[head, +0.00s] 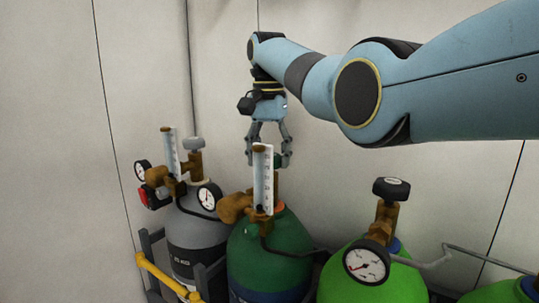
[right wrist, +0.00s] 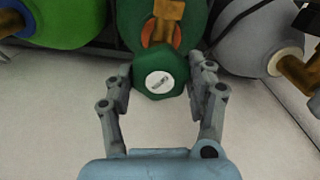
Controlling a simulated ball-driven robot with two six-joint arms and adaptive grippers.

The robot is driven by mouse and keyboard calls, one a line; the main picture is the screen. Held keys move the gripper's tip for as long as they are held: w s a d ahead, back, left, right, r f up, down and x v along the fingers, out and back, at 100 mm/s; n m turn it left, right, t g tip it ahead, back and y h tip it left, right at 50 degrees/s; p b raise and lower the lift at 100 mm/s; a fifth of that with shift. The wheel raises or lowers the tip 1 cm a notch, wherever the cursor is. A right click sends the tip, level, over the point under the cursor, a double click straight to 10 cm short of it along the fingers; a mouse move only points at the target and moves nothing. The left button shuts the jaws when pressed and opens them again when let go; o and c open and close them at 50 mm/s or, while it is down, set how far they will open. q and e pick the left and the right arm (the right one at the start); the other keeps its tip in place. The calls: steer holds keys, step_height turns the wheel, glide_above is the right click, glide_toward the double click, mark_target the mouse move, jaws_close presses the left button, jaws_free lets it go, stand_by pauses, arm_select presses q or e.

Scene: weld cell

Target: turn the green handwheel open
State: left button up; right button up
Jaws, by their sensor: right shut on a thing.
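The green handwheel (right wrist: 160,84) sits on top of the dark green cylinder's valve, with a white round label on its face. In the head view only a bit of the handwheel (head: 279,160) shows, partly hidden behind the flowmeter tube. My right gripper (head: 267,160) reaches down over it from above. In the right wrist view its two fingers (right wrist: 160,88) are closed on opposite sides of the handwheel. The dark green cylinder (head: 285,245) stands upright below. My left gripper is in neither view.
A grey cylinder (head: 188,225) with a gauge and regulator stands to the left. A bright green cylinder (head: 400,288) with a black handwheel (head: 391,188) stands to the right. A yellow rail (head: 160,275) runs at the front left. Pale walls are behind.

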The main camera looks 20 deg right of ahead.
steer(key=shift+n, duration=0.3)
steer(key=n, duration=0.5)
steer(key=shift+n, duration=0.3)
steer(key=n, duration=0.6)
steer(key=shift+r, duration=0.1)
steer(key=o, duration=1.2)
step_height(320, 180, up, 7)
steer(key=shift+r, duration=0.2)
